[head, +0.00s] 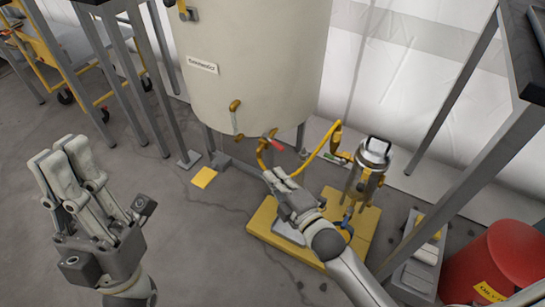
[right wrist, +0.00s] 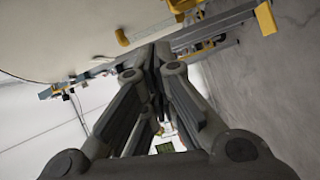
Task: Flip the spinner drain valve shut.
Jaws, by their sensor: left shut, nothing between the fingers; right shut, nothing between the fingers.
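Low on a large cream tank (head: 250,70) is a yellow drain pipe (head: 262,155) with a small red-tipped lever (head: 275,149). To its right, a metal canister (head: 374,155) stands over a yellow base (head: 330,260), with a small blue part (head: 347,222) low on it. I cannot tell for sure which of these is the spinner drain valve. My right gripper (head: 274,177) is shut and empty, just below the red lever; contact is unclear. It also shows in the right wrist view (right wrist: 155,65). My left gripper (head: 65,153) is shut and empty, held up at the left.
A yellow hose (head: 322,143) runs from the tank's pipe toward the canister. Grey racks stand left and right (head: 470,130). A red drum (head: 500,262) is at the lower right. A yellow plate (head: 204,178) lies on the floor.

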